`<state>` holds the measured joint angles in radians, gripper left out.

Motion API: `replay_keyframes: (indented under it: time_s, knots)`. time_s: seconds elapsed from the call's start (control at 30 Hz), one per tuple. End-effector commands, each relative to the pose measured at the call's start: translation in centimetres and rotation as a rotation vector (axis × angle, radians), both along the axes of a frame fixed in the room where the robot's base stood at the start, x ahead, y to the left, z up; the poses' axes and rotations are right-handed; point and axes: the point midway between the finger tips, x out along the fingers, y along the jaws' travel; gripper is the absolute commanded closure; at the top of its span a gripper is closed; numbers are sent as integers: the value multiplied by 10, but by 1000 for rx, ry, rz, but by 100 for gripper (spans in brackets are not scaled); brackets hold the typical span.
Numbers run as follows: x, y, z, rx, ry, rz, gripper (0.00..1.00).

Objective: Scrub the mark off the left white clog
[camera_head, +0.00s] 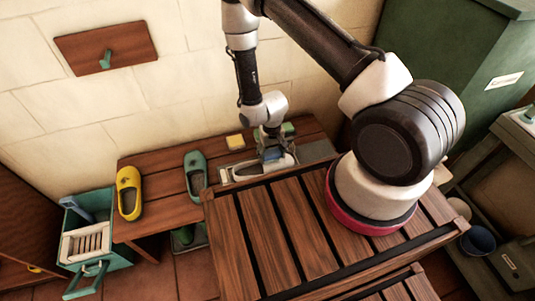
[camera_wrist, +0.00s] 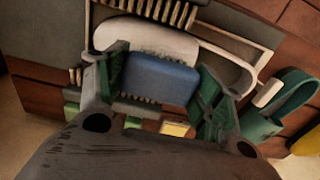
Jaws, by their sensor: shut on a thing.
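A white clog (camera_head: 250,172) lies on a grey tray (camera_head: 226,177) at the right part of the wooden bench. It also shows in the wrist view (camera_wrist: 145,36), resting by a slatted rack. My gripper (camera_head: 272,152) is over the clog, shut on a blue brush (camera_head: 273,156). In the wrist view the brush (camera_wrist: 160,80) sits between the green fingertips, with bristles at its lower edge, in front of or against the clog; I cannot tell if they touch. No mark shows on the visible part of the clog. Only one white clog is in view.
A teal clog (camera_head: 195,175) and a yellow clog (camera_head: 129,192) stand left on the bench (camera_head: 165,212). A yellow sponge (camera_head: 235,142) lies near the wall. A teal caddy (camera_head: 115,257) is at the far left, a green cabinet (camera_head: 470,60) at the right.

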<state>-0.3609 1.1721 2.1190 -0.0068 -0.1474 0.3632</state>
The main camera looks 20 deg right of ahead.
Motion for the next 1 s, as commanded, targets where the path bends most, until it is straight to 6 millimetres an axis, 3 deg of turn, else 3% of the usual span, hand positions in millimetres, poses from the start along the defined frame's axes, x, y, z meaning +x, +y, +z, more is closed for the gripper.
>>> replay_keyframes:
  time_s: [0.23,0.7,1.0]
  knots:
    - [0,-8,1,0,-1,0,56]
    - [1,21,-1,1,-2,0,56]
    - [1,22,0,1,-2,0,59]
